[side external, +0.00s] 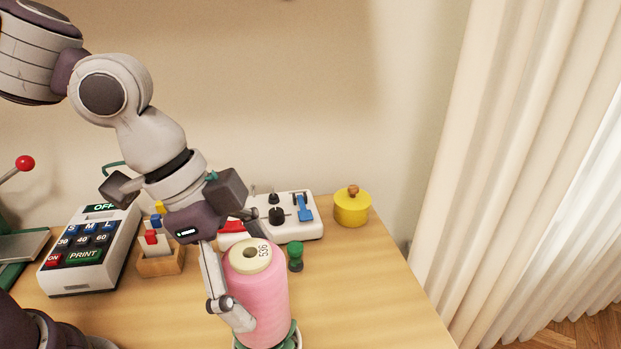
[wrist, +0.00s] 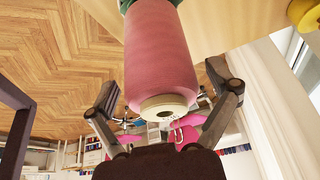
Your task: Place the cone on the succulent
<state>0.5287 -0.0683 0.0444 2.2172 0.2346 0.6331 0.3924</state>
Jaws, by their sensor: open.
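The cone is a large pink thread cone (side external: 258,300) with a cream top marked with a number. It stands upright at the front of the table. In the wrist view the cone (wrist: 160,55) fills the middle, its cream end towards me. Its base meets a green and white thing (side external: 296,338), probably the succulent in its pot, mostly hidden by the cone and cut off by the frame edge. My gripper (side external: 260,285) is open, with one finger on the near left side of the cone and the other mostly hidden behind it. The wrist view shows gaps beside the cone.
A small green object (side external: 295,257) stands just behind the cone. Behind are a white control box (side external: 297,228), a yellow lidded pot (side external: 351,208), a wooden block holder (side external: 160,262) and a label printer (side external: 88,250). The table (side external: 365,290) is clear on the right, up to its edge.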

